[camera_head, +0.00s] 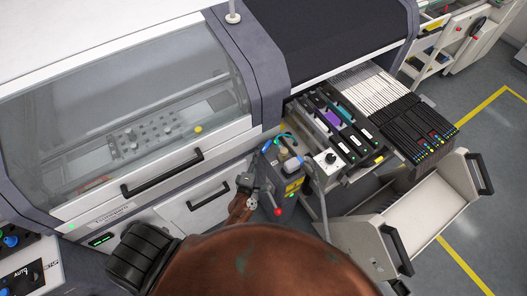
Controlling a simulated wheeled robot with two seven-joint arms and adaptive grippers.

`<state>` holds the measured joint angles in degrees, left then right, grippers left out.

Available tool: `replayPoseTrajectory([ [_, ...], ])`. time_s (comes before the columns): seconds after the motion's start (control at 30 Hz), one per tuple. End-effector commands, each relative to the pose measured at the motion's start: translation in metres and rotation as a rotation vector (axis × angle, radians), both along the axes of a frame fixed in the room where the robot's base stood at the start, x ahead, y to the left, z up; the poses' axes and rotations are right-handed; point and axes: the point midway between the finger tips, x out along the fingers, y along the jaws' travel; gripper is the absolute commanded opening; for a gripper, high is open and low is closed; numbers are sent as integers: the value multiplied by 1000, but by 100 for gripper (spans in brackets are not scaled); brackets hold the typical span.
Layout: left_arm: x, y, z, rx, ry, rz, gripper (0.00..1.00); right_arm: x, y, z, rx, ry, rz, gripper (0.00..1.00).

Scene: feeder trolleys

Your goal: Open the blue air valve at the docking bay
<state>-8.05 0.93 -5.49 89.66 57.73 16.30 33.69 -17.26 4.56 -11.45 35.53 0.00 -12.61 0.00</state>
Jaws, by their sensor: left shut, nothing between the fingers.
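The docking bay (271,172) is a small grey unit with a yellow label, in the middle of the head view at the machine's front. Small blue parts show at its top, one on its left side (267,147); I cannot tell for sure which is the air valve handle, or its angle. A teal hose loops above them. My left gripper (246,184) is shut and empty, close to the left side of the bay; I cannot tell whether it touches. My copper-coloured body parts cover the bottom middle. My right gripper is not in view.
A red ball knob (277,211) sticks out low at the bay. A feeder bank (335,125) stands to the right, with a grey trolley (408,206) in front of it. The machine's drawer front with a black handle (162,172) is at left. Floor is clear at far right.

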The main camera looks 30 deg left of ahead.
Motion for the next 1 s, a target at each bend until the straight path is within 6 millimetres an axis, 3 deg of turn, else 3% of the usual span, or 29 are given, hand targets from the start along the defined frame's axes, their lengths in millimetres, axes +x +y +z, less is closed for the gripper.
replayPoseTrajectory([
  [0.27,-9,-4,1,-1,-2,17,0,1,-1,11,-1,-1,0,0],
  [1.0,-7,-28,0,0,-2,16,0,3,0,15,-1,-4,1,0],
])
